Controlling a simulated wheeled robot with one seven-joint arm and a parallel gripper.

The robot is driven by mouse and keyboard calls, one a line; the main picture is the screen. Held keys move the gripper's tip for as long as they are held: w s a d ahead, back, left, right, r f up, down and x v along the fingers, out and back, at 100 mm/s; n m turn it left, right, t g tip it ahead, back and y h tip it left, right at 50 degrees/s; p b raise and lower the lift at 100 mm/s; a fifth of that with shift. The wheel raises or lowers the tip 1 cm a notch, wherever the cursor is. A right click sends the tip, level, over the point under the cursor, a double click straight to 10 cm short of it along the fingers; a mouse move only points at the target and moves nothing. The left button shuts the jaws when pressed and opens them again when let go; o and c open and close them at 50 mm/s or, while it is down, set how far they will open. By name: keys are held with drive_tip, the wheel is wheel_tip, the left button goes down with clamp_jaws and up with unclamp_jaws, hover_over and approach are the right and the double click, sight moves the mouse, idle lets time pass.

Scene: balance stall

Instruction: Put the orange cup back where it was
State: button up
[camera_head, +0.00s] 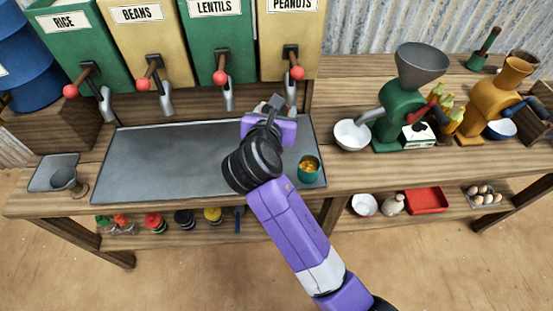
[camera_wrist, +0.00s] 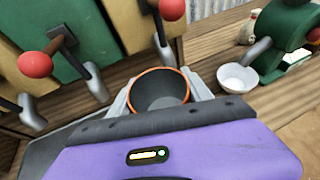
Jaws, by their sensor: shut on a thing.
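The orange cup (camera_wrist: 160,94) shows in the wrist view as an orange rim around a dark grey inside that looks empty. My gripper (camera_wrist: 160,100) is shut on it, with a pale finger on each side. In the head view my gripper (camera_head: 270,106) is over the right part of the grey metal tray (camera_head: 160,150), in front of the peanuts dispenser (camera_head: 292,55). The cup is hidden there behind my wrist. The peanuts spout (camera_wrist: 163,48) is just beyond the cup's rim in the wrist view.
A teal cup (camera_head: 308,171) with orange-yellow contents stands on the tray's right end. A white bowl (camera_head: 350,138) and a green grinder (camera_head: 392,125) stand to the right. A metal scoop-like cup (camera_head: 68,178) is at the far left. The tray's left and middle are clear.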

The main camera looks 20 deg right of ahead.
wheel_tip(320, 180, down, 20)
drive_tip(key=shift+a+f+b, duration=0.1)
drive_tip(key=shift+f+b, duration=0.1)
drive_tip(key=shift+b, duration=0.6)
drive_tip(key=shift+f, duration=0.1)
drive_tip(key=o, duration=1.5)
drive_tip(key=v, duration=1.2)
